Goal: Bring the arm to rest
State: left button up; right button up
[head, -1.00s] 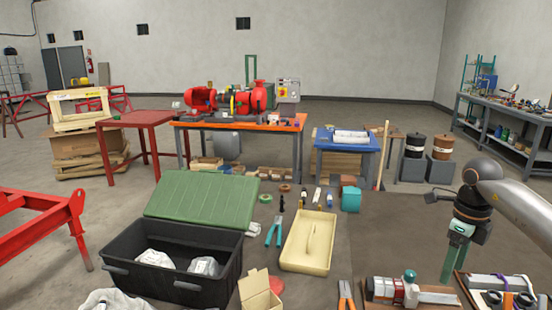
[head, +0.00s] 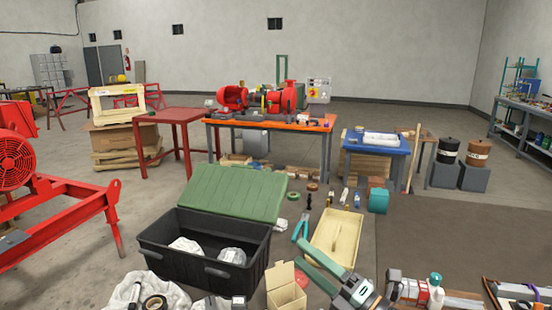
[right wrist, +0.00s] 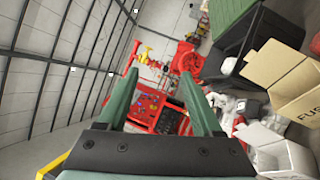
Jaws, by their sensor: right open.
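My right gripper (head: 299,252) is low in the middle of the head view, its two green fingers apart and pointing up and to the left. It overlaps the near end of the cream tray (head: 346,224) in the picture; I see nothing between the fingers. The right wrist view shows the same gripper (right wrist: 160,68) with a clear gap between the fingers and red equipment far beyond. Most of my right arm is out of the head view. My left gripper is not in view.
A black crate (head: 160,262) with a green lid (head: 235,193) stands left of my right gripper, and an open cardboard box (head: 286,290) is close by. Right of it lies a red and grey part (head: 422,291).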

jog(key=s+d+f+m+h, duration=0.3)
jog(key=d+f+m+h, duration=0.45)
jog(key=m, duration=0.35)
jog(key=s+d+f+m+h, duration=0.3)
jog(key=d+f+m+h, duration=0.4)
jog(key=m, duration=0.4)
jog(key=s+f+m+g, duration=0.3)
jog(key=s+f+g, duration=0.3)
jog(key=s, duration=0.6)
jog(key=s+f+m+g, duration=0.3)
jog(key=s+f+g, duration=0.25)
jog(key=s, duration=0.65)
jog(key=w+a+f+t+y+p, duration=0.1)
jog(key=w+a+f+t, duration=0.3)
jog(key=f, duration=0.5)
jog(key=shift+w+t+y+p, duration=0.35)
jog(key=shift+w+t+p, duration=0.2)
jog(key=shift+t+p, duration=0.4)
